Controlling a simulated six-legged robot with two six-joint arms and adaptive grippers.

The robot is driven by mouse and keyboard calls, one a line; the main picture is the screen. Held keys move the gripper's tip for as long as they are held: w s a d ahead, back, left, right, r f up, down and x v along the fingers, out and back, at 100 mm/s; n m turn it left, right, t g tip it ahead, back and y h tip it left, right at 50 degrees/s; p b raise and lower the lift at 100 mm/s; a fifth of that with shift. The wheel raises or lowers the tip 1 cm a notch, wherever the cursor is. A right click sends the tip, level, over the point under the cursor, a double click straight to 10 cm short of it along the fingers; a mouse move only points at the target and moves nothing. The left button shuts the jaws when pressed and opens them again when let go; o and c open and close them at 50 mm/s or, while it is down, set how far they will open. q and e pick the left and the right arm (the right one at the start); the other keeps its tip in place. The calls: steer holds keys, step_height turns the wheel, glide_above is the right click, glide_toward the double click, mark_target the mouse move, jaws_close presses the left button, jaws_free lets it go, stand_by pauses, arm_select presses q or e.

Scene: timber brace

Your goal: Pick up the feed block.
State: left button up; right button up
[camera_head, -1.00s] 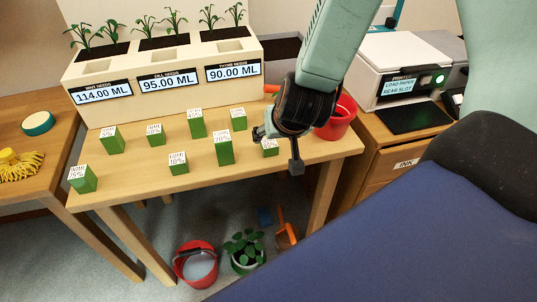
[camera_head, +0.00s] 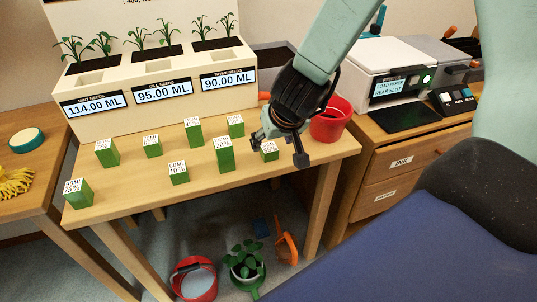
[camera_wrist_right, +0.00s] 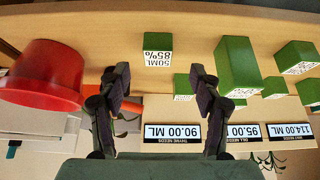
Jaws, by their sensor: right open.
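Several green feed blocks with white labels stand on the wooden table (camera_head: 130,190). The one by my right gripper (camera_head: 279,150) is a small green block (camera_head: 269,151); in the head view a finger is close to it, and I cannot tell whether they touch. In the right wrist view, a block labelled 50ML 85% (camera_wrist_right: 158,54) sits between the lines of the two fingers, beyond the tips. My right gripper (camera_wrist_right: 160,78) is open with nothing between its fingers. A taller block (camera_head: 224,154) stands just left of it. My left gripper is not in view.
A red pot (camera_head: 331,120) stands right of the gripper. A cream planter (camera_head: 160,110) with three displays reading 114, 95 and 90 ML stands behind the blocks. A low block (camera_head: 178,173) stands farther left. The table front is clear. A printer (camera_head: 385,65) stands at right.

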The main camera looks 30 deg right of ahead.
mark_target(267, 153)
steer(key=shift+w+d+f, duration=0.2)
steer(key=shift+w+f, duration=0.2)
steer(key=shift+f, duration=0.2)
steer(key=b+x, duration=0.3)
steer(key=shift+f, duration=0.35)
steer(key=shift+w+d+f, duration=0.15)
steer(key=shift+w+f, duration=0.2)
steer(key=shift+s+r, duration=0.1)
steer(key=shift+r, duration=0.1)
steer(key=shift+s, duration=0.1)
steer(key=shift+c, duration=0.8)
steer(key=shift+f, duration=0.1)
steer(key=c, duration=0.9)
steer(key=shift+c, duration=0.9)
